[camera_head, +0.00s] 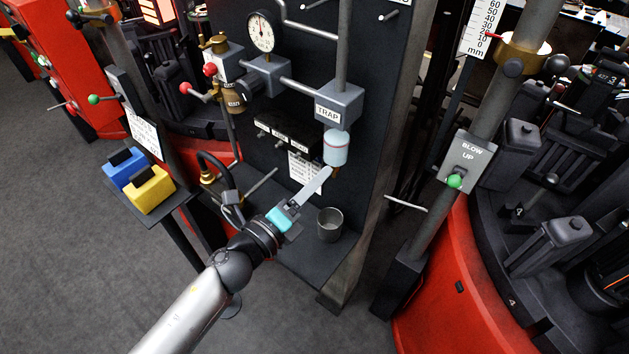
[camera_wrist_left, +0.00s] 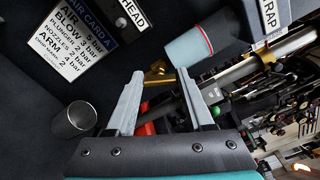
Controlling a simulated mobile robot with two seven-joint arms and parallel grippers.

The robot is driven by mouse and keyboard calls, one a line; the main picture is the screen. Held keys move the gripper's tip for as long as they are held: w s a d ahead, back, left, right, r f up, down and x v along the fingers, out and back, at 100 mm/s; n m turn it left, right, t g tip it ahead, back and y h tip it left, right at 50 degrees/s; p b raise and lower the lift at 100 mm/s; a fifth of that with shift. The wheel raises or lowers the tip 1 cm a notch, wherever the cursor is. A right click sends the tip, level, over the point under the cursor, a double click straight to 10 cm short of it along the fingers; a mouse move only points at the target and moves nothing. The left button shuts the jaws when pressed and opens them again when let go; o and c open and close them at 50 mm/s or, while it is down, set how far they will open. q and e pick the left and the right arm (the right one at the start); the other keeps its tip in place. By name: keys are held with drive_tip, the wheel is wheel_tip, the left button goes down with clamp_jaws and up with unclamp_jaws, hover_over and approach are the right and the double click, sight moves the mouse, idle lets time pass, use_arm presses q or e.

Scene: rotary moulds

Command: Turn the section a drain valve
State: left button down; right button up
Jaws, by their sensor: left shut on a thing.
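The trap is a grey block labelled TRAP (camera_head: 340,105) with a pale blue bowl (camera_head: 335,148) hanging beneath it on the dark panel. In the left wrist view the bowl (camera_wrist_left: 188,47) lies just beyond my fingers. A small brass drain valve (camera_wrist_left: 158,77) shows at the bowl's lower end, between my left fingertips. My left gripper (camera_wrist_left: 160,73) is shut on this brass piece. In the head view my left gripper (camera_head: 328,172) reaches up from the lower left to just under the bowl, and its fingers mostly hide the valve. My right gripper is not in view.
A metal cup (camera_head: 330,224) stands on the shelf below the bowl. A pressure gauge (camera_head: 260,31) and pipes are above. A blow-up lever box (camera_head: 466,162) stands on the right. Blue and yellow blocks (camera_head: 150,189) sit on a small shelf at left.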

use_arm(q)
drive_tip(key=shift+c, duration=1.4)
unclamp_jaws()
drive_tip(key=shift+s, duration=0.1)
drive_tip(key=b+v, duration=0.2)
drive_tip(key=v, duration=1.3)
drive_tip(key=s+a+f+n+g+y, duration=0.1)
drive_tip(key=a+f+n+y, duration=0.3)
drive_tip(key=f, duration=0.5)
drive_tip(key=s+a+f+n+g+y, duration=0.1)
drive_tip(key=a+f+n+g+y, duration=0.1)
drive_tip(key=f+n, duration=0.6)
drive_tip(key=s+a+f+n+g+y, duration=0.1)
drive_tip(key=a+f+n+y, duration=0.25)
drive_tip(key=f, duration=0.75)
drive_tip(key=s+f+n+g, duration=0.4)
drive_tip(key=s+f+n, duration=0.2)
drive_tip(key=s+f, duration=0.3)
drive_tip(key=s+f+n+g+y, duration=0.1)
drive_tip(key=s+f+n+g, duration=0.4)
drive_tip(key=s, duration=1)
wheel_tip(320, 180, down, 4)
drive_tip(key=shift+s+d+n+g, duration=0.3)
drive_tip(key=shift+s+n, duration=0.1)
drive_tip(key=shift+n, duration=0.55)
